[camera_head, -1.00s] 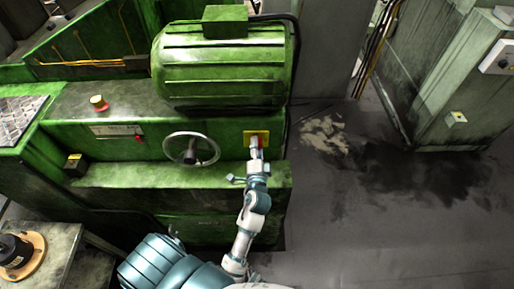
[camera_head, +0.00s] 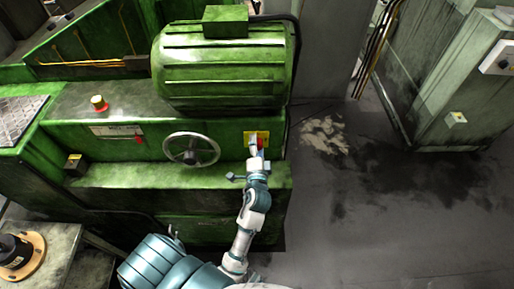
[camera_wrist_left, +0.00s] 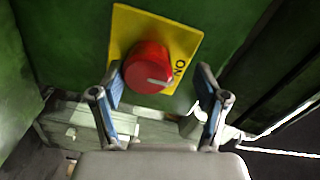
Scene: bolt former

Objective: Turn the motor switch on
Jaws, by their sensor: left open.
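The motor switch is a red round knob (camera_wrist_left: 148,68) on a yellow plate (camera_wrist_left: 182,36) fixed to the green machine's front. In the left wrist view the white mark on the knob points toward the lettering "ON" at the plate's right. In the head view the yellow plate (camera_head: 249,137) is partly hidden by my left gripper (camera_head: 256,150). In the left wrist view the fingers of my left gripper (camera_wrist_left: 160,98) are spread apart, just short of the knob and on either side of it, with nothing between them. My right gripper is not in view.
A handwheel (camera_head: 191,149) is left of the switch, above a green ledge (camera_head: 130,175). A green motor housing (camera_head: 222,68) sits above. The stained floor (camera_head: 390,220) at right is clear.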

